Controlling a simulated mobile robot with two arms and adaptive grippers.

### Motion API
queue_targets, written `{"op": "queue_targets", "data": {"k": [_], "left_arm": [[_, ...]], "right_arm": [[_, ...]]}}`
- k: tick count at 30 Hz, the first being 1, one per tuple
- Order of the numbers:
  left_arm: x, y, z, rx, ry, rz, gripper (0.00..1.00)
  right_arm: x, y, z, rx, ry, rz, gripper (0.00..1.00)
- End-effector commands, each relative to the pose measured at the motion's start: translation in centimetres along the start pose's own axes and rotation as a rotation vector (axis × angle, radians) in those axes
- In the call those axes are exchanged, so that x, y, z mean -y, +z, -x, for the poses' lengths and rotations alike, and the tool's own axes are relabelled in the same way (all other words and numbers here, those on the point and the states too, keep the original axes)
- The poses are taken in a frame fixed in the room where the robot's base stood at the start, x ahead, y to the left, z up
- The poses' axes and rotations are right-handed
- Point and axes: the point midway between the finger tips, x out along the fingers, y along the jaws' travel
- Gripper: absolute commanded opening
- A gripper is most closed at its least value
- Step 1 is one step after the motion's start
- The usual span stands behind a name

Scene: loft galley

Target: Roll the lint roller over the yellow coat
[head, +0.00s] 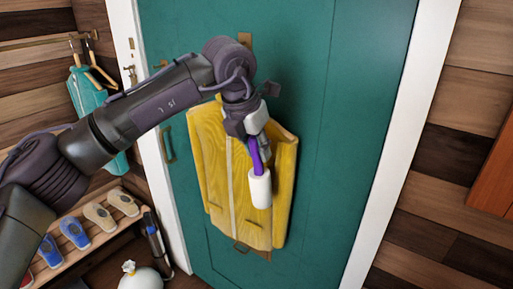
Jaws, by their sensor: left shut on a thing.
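The yellow coat (213,165) hangs against the teal door in the middle of the head view. My left gripper (257,138) is in front of the coat's upper part and is shut on the purple handle of the lint roller (260,190). The roller's white cylinder points down in front of the coat's right half. I cannot tell whether it touches the cloth. My left arm hides the coat's top. My right gripper is not in view.
The teal door (330,110) stands in a white frame (405,110). At left, a teal garment (88,95) and hangers hang from a rail. Below are a shoe rack with several slippers (98,216), a dark upright object (153,236) and a white tied bag (140,277).

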Motion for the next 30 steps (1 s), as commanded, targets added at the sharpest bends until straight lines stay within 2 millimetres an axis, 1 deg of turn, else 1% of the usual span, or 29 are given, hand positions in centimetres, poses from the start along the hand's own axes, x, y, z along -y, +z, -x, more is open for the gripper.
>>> {"op": "queue_targets", "data": {"k": [1, 6, 21, 25, 30], "left_arm": [[0.0, -0.4, -0.1, 0.002, 0.001, -0.001, 0.00], [-0.1, -2.1, 0.4, 0.002, 0.001, -0.001, 0.00], [-0.1, -6.7, 2.4, 0.004, 0.001, 0.000, 0.00], [-0.1, -7.7, 2.9, 0.002, 0.001, 0.000, 0.00], [0.0, -8.2, 3.3, 0.002, 0.000, 0.001, 0.00]], "right_arm": [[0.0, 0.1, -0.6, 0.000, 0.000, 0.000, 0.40], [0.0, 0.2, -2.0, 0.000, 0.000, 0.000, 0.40], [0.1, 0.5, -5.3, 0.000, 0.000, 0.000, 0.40], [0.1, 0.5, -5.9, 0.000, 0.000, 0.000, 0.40], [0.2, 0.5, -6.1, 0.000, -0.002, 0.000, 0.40]]}}
